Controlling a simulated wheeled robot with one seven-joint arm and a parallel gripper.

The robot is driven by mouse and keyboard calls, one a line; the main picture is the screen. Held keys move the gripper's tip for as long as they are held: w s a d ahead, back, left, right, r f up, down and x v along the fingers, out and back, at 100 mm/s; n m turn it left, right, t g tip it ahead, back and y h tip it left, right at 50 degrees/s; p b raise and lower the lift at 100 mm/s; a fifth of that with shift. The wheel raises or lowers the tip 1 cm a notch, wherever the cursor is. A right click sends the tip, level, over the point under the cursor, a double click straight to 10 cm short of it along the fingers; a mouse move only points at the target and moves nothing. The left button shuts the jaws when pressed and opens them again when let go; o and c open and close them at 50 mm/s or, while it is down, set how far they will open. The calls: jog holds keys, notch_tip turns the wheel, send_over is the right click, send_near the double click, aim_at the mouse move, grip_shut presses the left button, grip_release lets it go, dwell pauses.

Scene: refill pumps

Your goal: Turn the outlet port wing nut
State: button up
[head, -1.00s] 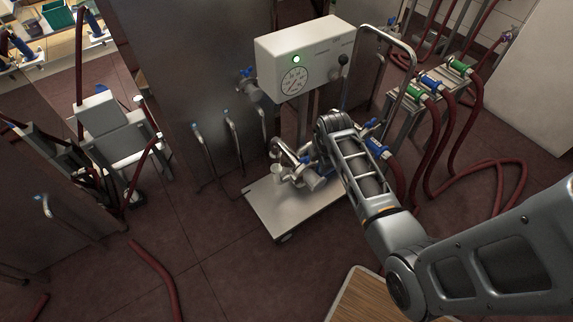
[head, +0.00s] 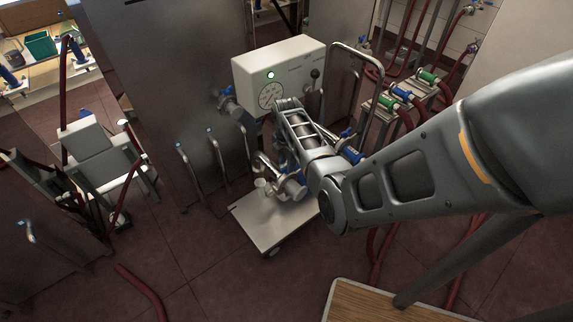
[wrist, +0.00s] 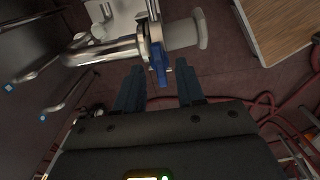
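In the wrist view, the blue wing nut (wrist: 159,66) stands out from a bright metal pipe fitting, the outlet port (wrist: 150,45). My gripper (wrist: 160,68) is open, with its two dark fingers on either side of the nut's lower end in the picture. Gaps show between the nut and both fingers; I cannot tell the depth between them. In the head view, the pump's metal fitting (head: 291,186) shows low on the white cart (head: 262,222). There my arm hides the fingertips and most of the fitting.
The pump's white control box (head: 280,68) with a gauge and a lit green lamp stands above the cart. A metal cabinet (head: 170,80) is behind it. Red hoses (head: 142,290) lie on the floor. A wooden-topped table (head: 400,302) is at the bottom. Open floor lies left of the cart.

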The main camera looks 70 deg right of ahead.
jog(key=shift+f, duration=0.7)
grip_shut()
